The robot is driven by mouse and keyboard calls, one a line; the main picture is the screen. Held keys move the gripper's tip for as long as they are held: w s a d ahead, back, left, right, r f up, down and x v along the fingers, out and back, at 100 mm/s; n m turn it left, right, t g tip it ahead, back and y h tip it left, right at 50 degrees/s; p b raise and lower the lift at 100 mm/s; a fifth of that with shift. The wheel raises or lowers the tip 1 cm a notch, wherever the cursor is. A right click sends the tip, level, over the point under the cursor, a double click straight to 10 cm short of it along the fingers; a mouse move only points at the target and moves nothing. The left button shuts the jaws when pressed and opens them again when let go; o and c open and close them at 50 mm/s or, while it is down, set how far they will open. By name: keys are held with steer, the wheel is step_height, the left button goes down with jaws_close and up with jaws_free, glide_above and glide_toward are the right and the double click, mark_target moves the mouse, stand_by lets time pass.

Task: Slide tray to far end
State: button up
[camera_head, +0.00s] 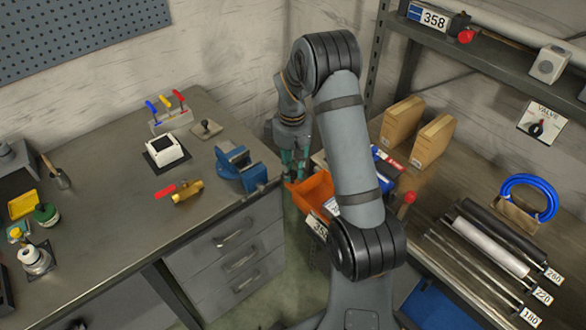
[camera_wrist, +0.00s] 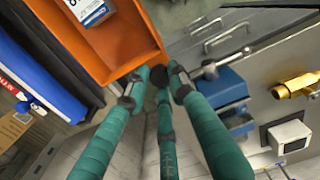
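The orange tray (camera_head: 315,188) sits low in the gap between the left workbench and the right shelf, partly hidden behind my arm in the head view. In the wrist view its orange wall and corner (camera_wrist: 128,62) fill the upper left, and a blue-and-white labelled item lies inside. My gripper (camera_head: 295,172) points down with teal fingers just above the tray's left end. In the wrist view my gripper's (camera_wrist: 160,74) fingertips are close to the tray's corner. I cannot tell whether they touch it or how far they are closed.
A blue vise (camera_head: 240,165) on the bench (camera_head: 110,230) edge stands close to the left of my gripper. A brass valve (camera_head: 187,192) lies nearby. Cardboard boxes (camera_head: 401,123), a blue hose coil (camera_head: 530,195) and rods are on the right shelf. A red knob (camera_head: 409,197) is beside my arm.

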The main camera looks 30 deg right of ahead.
jaws_close()
stand_by(0.5)
